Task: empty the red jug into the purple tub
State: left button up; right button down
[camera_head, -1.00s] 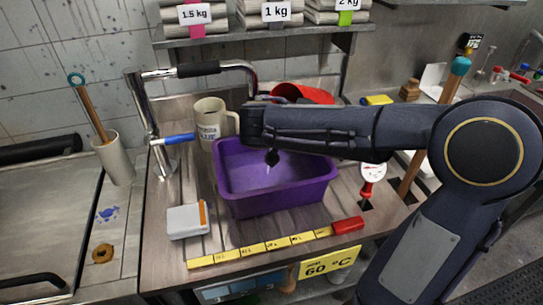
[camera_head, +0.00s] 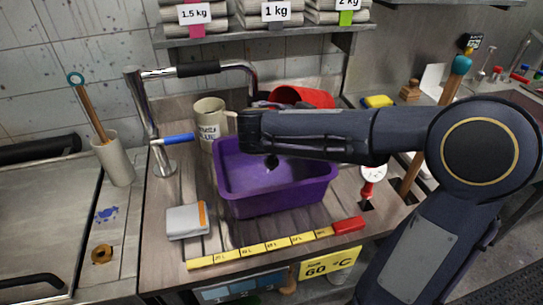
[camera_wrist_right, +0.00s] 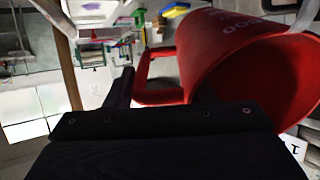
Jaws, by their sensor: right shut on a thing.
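The red jug (camera_head: 306,97) is tilted behind my right forearm, at the back edge of the purple tub (camera_head: 275,202). The forearm hides its lower part. My right gripper (camera_head: 262,106) is mostly hidden behind my own wrist. In the right wrist view the red jug (camera_wrist_right: 215,45) lies on its side with its open mouth facing the lower right. My right gripper (camera_wrist_right: 160,93) is shut on its handle there. No liquid shows in the visible part of the jug. The tub stands on the wooden counter, partly covered by my arm. My left gripper is out of view.
A cream jug (camera_head: 208,122) stands left of the tub, by the metal tap (camera_head: 148,120) with its blue lever. A grey box (camera_head: 187,221) and a yellow strip (camera_head: 250,252) lie in front. A white dial (camera_head: 373,173) stands right. A shelf (camera_head: 270,37) hangs above.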

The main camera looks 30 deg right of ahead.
jog(key=shift+a+f+h+b, duration=0.15)
jog(key=shift+f+h+b, duration=0.15)
jog(key=shift+f+b, duration=0.1)
dwell(1.4)
jog(key=shift+s+a+r+t+h+p, duration=0.15)
jog(key=shift+a+r+t+h+p, duration=0.1)
jog(key=shift+a+h, duration=0.2)
jog(key=shift+s+a+r+t+h+p, duration=0.15)
jog(key=shift+a+h+p, duration=0.1)
jog(key=shift+a+h, duration=0.15)
dwell(2.7)
